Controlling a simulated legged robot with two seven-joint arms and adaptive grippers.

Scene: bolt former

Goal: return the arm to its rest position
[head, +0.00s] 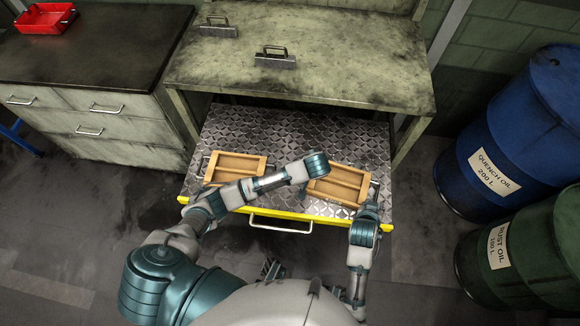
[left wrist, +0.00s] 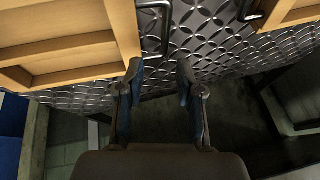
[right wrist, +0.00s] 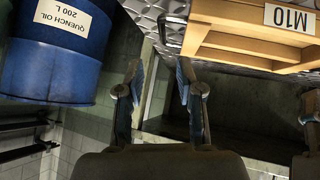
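My left gripper (left wrist: 160,72) is open and empty in the left wrist view, with its two fingers apart over the drawer's edge. My left arm (head: 262,184) reaches across the drawer in the head view; its teal wrist end hides part of the right wooden box (head: 338,184). My right gripper (right wrist: 159,72) is open and empty in the right wrist view, below a wooden box labelled M10 (right wrist: 250,38). My right arm (head: 362,240) stands at the drawer's front right. I cannot make out either gripper's fingers clearly in the head view.
The pulled-out drawer (head: 290,130) has a patterned metal bottom and yellow front edge. A left wooden box (head: 237,166) also lies in it. Blue (head: 525,130) and green (head: 530,255) drums stand at right. A cabinet (head: 90,60) with a red tray (head: 45,18) stands at left.

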